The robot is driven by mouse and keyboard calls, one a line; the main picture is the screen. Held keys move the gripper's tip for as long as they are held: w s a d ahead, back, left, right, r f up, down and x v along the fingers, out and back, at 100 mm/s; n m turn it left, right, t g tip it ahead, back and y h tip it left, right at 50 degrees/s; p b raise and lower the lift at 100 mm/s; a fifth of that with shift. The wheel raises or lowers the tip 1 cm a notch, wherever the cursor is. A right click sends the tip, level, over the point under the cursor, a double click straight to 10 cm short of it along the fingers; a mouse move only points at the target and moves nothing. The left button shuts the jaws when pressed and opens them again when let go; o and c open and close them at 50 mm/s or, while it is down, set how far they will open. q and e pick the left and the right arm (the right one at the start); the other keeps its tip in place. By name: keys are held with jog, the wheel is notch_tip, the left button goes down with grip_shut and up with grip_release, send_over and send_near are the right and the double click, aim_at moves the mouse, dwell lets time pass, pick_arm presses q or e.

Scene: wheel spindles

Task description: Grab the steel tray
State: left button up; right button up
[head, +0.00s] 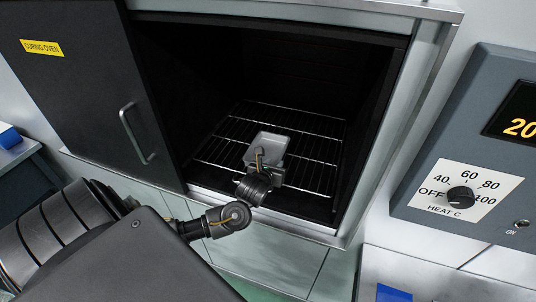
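A small light grey piece with rounded corners, which looks like the steel tray (270,142), is inside the open oven, over the wire rack. My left arm reaches in through the oven opening from the lower left. My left gripper (268,165) is at the near side of the tray, seen from behind. Its fingers are hidden by the wrist, so I cannot tell whether they are open or touch the tray. I cannot tell whether the tray rests on the rack. My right gripper is not in view.
The oven door (75,85) stands open at the left. The wire rack (315,160) is bare around the tray. The oven's side walls and front sill (310,224) bound the opening. A control panel (470,150) with a dial is at the right. A blue item (393,293) shows at the bottom.

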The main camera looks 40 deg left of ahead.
pick_arm(q)
jog(key=shift+w+a+p, duration=0.1)
jog(key=shift+w+p, duration=0.25)
jog(key=shift+w, duration=0.1)
jog(key=p+x, duration=0.1)
jog(key=x, duration=0.2)
jog(key=shift+w, duration=0.25)
jog(key=shift+w+f, duration=0.25)
jog(key=shift+w, duration=0.15)
grip_shut()
